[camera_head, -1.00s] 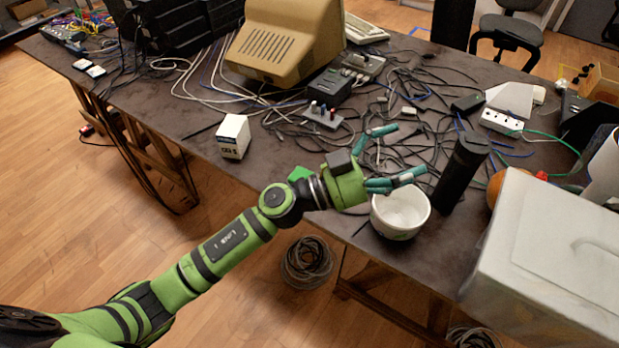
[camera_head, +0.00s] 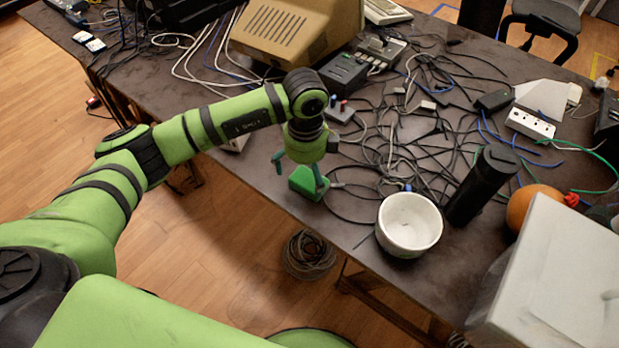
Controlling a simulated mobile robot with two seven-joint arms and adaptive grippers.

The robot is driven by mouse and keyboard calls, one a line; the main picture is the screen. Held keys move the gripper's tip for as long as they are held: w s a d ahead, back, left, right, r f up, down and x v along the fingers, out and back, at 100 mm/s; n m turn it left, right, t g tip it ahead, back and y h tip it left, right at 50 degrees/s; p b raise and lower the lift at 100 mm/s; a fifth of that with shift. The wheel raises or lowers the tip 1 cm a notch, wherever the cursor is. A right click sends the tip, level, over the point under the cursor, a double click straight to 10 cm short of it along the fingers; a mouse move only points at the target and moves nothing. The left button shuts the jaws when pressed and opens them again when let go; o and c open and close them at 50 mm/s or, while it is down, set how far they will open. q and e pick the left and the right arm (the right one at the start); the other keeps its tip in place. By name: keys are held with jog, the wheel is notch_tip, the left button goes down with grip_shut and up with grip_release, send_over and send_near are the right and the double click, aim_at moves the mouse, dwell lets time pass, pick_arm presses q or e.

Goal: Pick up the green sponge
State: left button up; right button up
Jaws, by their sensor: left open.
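The green sponge (camera_head: 304,184) lies on the dark table near its front edge, left of the white bowl. My left gripper (camera_head: 298,171) points down over it with its fingers apart. One teal finger shows at the sponge's left and the other crosses in front of its right part. I cannot tell whether the fingers touch it. The sponge's upper part is partly hidden by the gripper. My right gripper is not in view.
The white bowl (camera_head: 409,224), a black cylinder (camera_head: 482,186) and an orange ball (camera_head: 531,205) stand to the right. A large white box (camera_head: 560,280) fills the right corner. Cables (camera_head: 400,150) tangle behind the sponge. A beige monitor (camera_head: 300,28) stands at the back.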

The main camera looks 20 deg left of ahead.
aim_at(306, 183)
pick_arm(q)
notch_tip(306, 183, down, 4)
jog(key=shift+r, duration=0.2)
jog(key=shift+f, duration=0.15)
jog(key=c, duration=1)
jog(key=shift+o, duration=0.2)
jog(key=shift+r, duration=0.6)
notch_tip(306, 183, up, 3)
jog(key=shift+f, duration=0.15)
jog(key=s+d+r+b, duration=0.1)
jog(key=d+r, duration=0.1)
jog(key=d, duration=0.1)
jog(key=s+d+r, duration=0.1)
jog(key=d+r, duration=0.1)
jog(key=d, duration=0.2)
jog(key=s+d+r+b, duration=0.1)
jog(key=d+r, duration=0.2)
jog(key=d, duration=0.1)
jog(key=shift+s+d+r+b, duration=0.1)
jog(key=shift+b, duration=0.2)
